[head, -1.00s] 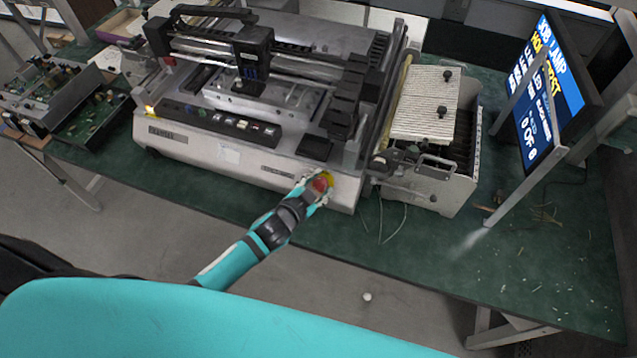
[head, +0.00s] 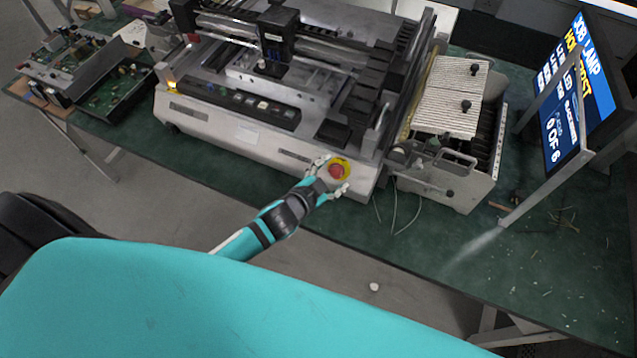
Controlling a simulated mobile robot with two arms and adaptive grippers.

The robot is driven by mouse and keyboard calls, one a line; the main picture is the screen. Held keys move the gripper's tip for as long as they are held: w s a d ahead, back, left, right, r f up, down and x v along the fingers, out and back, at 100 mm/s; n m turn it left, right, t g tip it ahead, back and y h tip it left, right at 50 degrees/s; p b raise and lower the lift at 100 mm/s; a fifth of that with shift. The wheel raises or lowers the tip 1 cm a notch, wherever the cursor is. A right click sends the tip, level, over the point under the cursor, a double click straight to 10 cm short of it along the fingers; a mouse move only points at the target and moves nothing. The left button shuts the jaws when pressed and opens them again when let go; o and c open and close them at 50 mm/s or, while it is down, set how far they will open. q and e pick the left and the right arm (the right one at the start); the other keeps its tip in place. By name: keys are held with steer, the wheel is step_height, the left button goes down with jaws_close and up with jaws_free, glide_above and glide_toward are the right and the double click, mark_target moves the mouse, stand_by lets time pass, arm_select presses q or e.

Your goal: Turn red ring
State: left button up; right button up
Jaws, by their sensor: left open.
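The red ring (head: 336,171) is a red round knob on a yellow disc (head: 343,162), on the front face of the large grey machine (head: 225,128), near its right corner. My left gripper (head: 334,177) is open at the knob, with one finger at its upper left and the other at its lower right. I cannot tell whether the fingers touch it. My right gripper is not in the head view.
The machine stands on a green table (head: 460,245). A metal feeder unit (head: 440,175) is right of it, with thin wires hanging in front. A display screen (head: 575,95) stands at the right on a post. Circuit boards (head: 110,95) lie at the left.

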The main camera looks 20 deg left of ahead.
arm_select(q)
steer(key=v, duration=1)
steer(key=shift+w, duration=0.1)
